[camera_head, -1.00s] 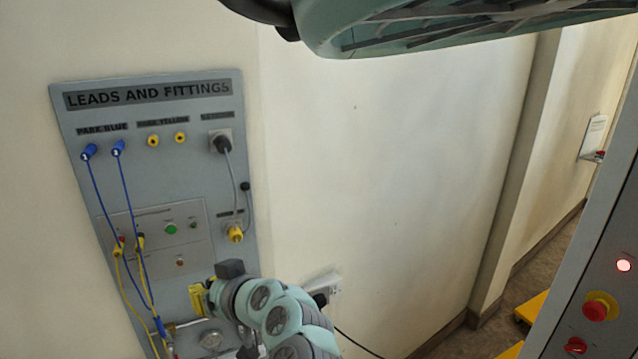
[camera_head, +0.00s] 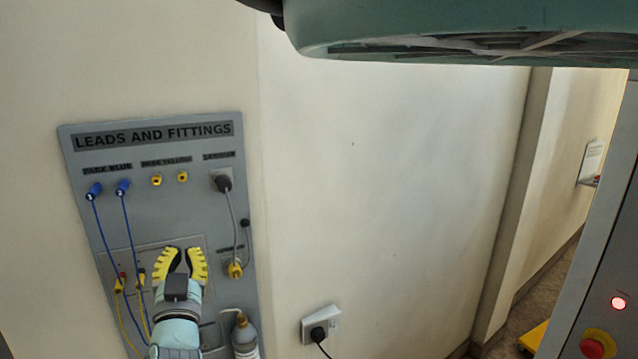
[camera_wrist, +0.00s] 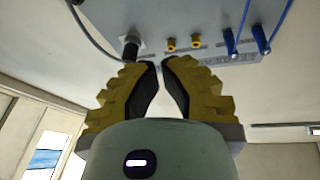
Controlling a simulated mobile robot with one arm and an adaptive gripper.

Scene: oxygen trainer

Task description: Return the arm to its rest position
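My gripper (camera_head: 182,252) has yellow ridged fingers and points upward in front of the lower half of the grey leads-and-fittings panel (camera_head: 205,135). Its fingertips are a small gap apart, with nothing between them. In the wrist view my gripper (camera_wrist: 160,66) shows the same narrow gap, with the panel (camera_wrist: 190,15) beyond it. The fingers and wrist hide part of the panel's button area; I cannot tell how far they stand from it.
Blue leads (camera_head: 124,188) and yellow leads hang at the panel's left. A grey cable (camera_head: 231,215) hangs at its right. A bottle (camera_head: 244,338) stands low by the panel. A wall socket (camera_head: 322,325) holds a black plug. A grey cabinet (camera_head: 590,270) with a red button borders the right.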

